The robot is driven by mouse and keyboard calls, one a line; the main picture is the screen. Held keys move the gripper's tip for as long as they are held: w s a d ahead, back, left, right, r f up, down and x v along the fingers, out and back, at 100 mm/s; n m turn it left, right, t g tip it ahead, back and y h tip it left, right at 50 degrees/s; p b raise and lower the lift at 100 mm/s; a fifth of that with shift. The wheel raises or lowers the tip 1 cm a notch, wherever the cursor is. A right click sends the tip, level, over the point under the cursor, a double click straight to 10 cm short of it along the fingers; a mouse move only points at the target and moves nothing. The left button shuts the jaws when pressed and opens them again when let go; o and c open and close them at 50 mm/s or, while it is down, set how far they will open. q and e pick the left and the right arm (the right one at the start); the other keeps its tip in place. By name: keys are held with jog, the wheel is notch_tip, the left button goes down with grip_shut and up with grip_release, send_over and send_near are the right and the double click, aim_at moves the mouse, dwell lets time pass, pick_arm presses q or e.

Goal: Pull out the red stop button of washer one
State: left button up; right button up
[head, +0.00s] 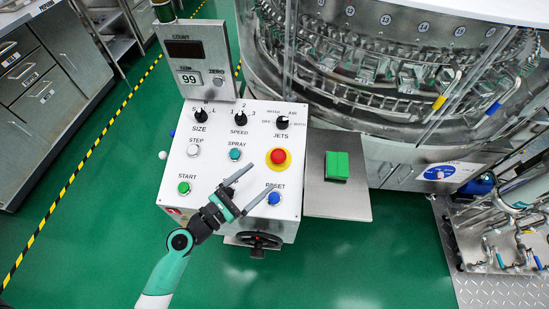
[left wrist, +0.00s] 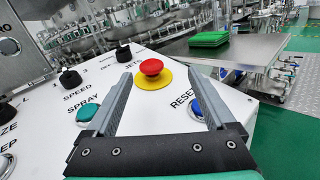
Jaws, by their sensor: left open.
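The red stop button (head: 278,157) sits on a yellow round plate on the white control panel (head: 215,135). In the left wrist view the button (left wrist: 151,68) stands ahead, between the two fingers and beyond their tips. My left gripper (head: 260,178) is open and empty over the panel, with its fingers pointing towards the button. The fingers of my left gripper (left wrist: 158,80) also show in the left wrist view, apart from the button as far as I can tell. My right gripper is not in view.
The blue RESET button (head: 274,198) lies close to one finger, and the SPRAY button (head: 235,154) is on the other side. The JETS knob (head: 282,122) is behind the red button.

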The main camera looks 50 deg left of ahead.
aim_at(273, 160)
pick_arm(q)
jog(key=shift+s+a+f+n+y, duration=0.3)
jog(key=shift+s+a+f+y, duration=0.25)
jog(key=shift+f, duration=0.25)
jog(key=shift+a+r, duration=0.15)
jog(key=shift+a, duration=0.25)
jog(key=w+b, duration=0.1)
jog(key=w, duration=1.1)
jog(key=shift+a, duration=0.15)
grip_shut()
jog(key=shift+r, duration=0.15)
